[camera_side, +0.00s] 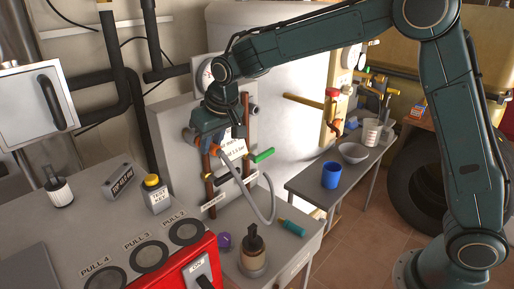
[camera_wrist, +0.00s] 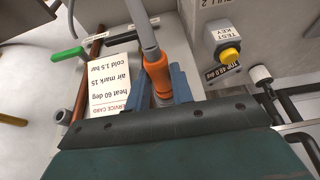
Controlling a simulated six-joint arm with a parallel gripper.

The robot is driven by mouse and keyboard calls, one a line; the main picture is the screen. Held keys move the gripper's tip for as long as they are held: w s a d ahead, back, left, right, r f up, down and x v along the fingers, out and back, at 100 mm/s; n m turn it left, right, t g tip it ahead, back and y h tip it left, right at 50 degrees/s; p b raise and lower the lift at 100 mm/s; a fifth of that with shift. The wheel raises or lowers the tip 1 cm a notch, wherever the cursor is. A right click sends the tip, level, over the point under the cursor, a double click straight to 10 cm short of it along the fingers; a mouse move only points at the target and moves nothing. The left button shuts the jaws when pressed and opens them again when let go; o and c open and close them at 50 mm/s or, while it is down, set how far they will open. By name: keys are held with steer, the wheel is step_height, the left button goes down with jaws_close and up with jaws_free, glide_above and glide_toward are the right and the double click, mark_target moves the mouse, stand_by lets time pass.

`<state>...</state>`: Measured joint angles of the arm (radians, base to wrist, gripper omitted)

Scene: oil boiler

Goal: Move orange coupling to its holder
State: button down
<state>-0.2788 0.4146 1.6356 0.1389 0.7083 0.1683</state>
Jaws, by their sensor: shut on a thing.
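The orange coupling (camera_wrist: 158,76) is on the end of a grey hose (camera_wrist: 142,35) and sits between the two blue fingers of my gripper (camera_wrist: 164,92) in the wrist view. The fingers are shut on it. In the side view my gripper (camera_side: 211,140) is in front of the upright grey panel (camera_side: 177,125), beside the copper-coloured pipes (camera_side: 208,180). The grey hose (camera_side: 271,205) loops down from there toward the bench. The coupling's lower end is hidden by my gripper in the wrist view. I cannot tell which fitting is its holder.
A green lever (camera_side: 263,155) sticks out right of the pipes. A white service card (camera_wrist: 113,82) is on the panel. A yellow-topped test key (camera_side: 154,184), a dark-handled pot (camera_side: 253,255) and a teal-handled tool (camera_side: 292,228) are on the bench. A blue cup (camera_side: 331,175) stands on the side table.

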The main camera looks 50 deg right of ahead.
mark_target(223, 154)
steer(key=shift+s, duration=0.6)
steer(key=shift+s, duration=1.05)
steer(key=shift+s, duration=0.6)
steer(key=shift+d, duration=0.1)
steer(key=s+d, duration=0.1)
steer(key=d, duration=2.2)
steer(key=shift+s+d, duration=0.15)
steer(key=shift+s, duration=0.15)
stand_by(0.5)
steer(key=shift+w, duration=0.15)
steer(key=shift+w, duration=2.25)
